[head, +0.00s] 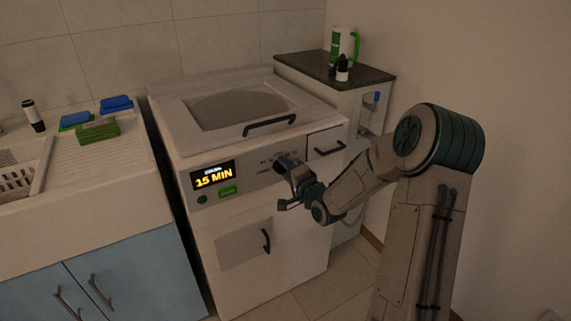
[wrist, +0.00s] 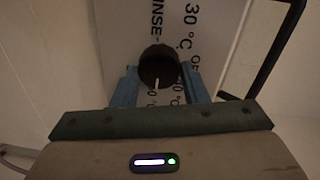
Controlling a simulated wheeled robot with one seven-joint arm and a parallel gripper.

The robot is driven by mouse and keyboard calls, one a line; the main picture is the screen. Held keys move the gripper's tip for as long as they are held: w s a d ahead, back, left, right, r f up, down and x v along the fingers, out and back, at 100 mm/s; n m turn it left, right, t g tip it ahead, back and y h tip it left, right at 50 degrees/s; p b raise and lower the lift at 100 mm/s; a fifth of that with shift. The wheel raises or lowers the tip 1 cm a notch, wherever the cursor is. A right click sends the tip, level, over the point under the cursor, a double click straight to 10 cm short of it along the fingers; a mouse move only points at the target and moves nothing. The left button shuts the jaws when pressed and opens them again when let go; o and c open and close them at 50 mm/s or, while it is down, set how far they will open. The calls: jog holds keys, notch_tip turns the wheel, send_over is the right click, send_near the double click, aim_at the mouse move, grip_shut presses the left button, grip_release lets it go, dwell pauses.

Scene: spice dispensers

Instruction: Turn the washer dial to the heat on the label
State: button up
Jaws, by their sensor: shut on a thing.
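The washer (head: 250,215) is a white top-lidded machine in the middle of the head view. Its black round dial (head: 281,164) sits on the front panel. In the wrist view the dial (wrist: 159,67) lies between the two blue fingers of my gripper (wrist: 160,86), which is shut on it. The dial's white mark points down and slightly left in that view. Printed text around it reads "30 °C" and "RINSE"; other marks are partly covered. In the head view my gripper (head: 291,186) is at the panel, and the print there is too small to read.
A lit display (head: 213,176) reads "15 MIN", with a green button (head: 228,191) below it. A small drawer (head: 326,144) with a black handle is right of the dial. A dark-topped cabinet (head: 310,70) holds bottles. A sink counter (head: 75,195) stands left.

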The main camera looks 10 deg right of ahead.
jog(key=shift+m+p, duration=0.35)
jog(key=shift+m, duration=0.15)
jog(key=shift+f, duration=0.1)
jog(key=o, duration=1)
jog(key=p+v, duration=0.1)
jog(key=v, duration=1.2)
jog(key=shift+s+d, duration=0.15)
jog(key=shift+s, duration=0.25)
